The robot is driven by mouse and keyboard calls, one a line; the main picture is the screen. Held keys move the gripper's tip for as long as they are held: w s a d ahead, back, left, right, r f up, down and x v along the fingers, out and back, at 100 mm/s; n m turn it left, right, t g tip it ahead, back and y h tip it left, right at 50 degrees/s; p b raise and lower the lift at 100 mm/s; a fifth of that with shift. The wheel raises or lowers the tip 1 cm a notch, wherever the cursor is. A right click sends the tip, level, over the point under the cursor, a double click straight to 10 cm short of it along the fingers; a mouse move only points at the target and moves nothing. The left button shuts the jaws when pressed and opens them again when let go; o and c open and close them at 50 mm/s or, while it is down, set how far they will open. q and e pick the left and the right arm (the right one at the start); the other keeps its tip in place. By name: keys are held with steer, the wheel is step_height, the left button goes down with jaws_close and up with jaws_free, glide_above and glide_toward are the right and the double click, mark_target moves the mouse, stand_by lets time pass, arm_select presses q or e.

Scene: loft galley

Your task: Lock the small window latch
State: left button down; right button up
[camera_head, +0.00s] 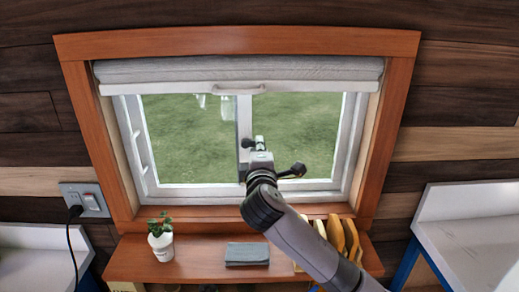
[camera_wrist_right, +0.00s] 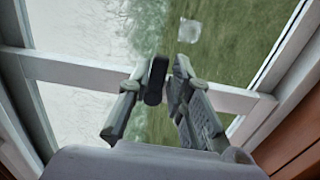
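The white two-pane window (camera_head: 150,172) sits in an orange-brown wood frame, and its middle upright bar (camera_head: 244,112) runs between the panes. My right gripper (camera_head: 258,146) is in front of this bar, reaching up from the lower right. In the wrist view, the right gripper's two fingertips (camera_wrist_right: 168,82) stand apart with a narrow gap, in front of a white window bar (camera_wrist_right: 80,70). The latch cannot be told apart from the gripper parts around the bar. My left gripper is not in view.
A rolled grey blind (camera_head: 180,70) hangs across the window top. On the wooden shelf (camera_head: 195,265) below stand a small potted plant (camera_head: 160,240) and a folded grey cloth (camera_head: 247,253). Yellow-handled items (camera_head: 345,237) are near my arm. A wall socket (camera_head: 85,199) is at left.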

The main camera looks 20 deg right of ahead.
steer(key=shift+o, duration=1.4)
steer(key=v, duration=1.2)
